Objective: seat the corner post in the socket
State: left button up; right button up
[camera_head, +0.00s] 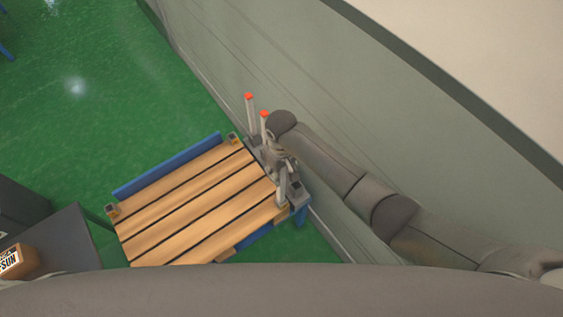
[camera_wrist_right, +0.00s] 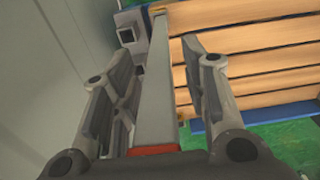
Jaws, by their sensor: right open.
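A grey corner post (camera_wrist_right: 160,85) with a red end lies between the open fingers of my right gripper (camera_wrist_right: 158,75) in the wrist view. Its red end is close to my palm and its far end is by the slatted platform's corner. In the head view my right gripper (camera_head: 281,160) is above that corner, and the post's grey lower part (camera_head: 283,188) shows below it. A bracket with a dark square opening (camera_wrist_right: 130,30), likely a socket, is beside the post's far end. Whether the post is seated cannot be told. My left gripper is not in view.
The wooden slatted platform (camera_head: 190,205) has blue side rails. A grey wall (camera_head: 400,130) runs close behind my right arm. Green floor is clear at the upper left.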

notch_tip(320, 180, up, 11)
jog(key=shift+w+r, duration=0.15)
dwell(0.4)
dwell(0.6)
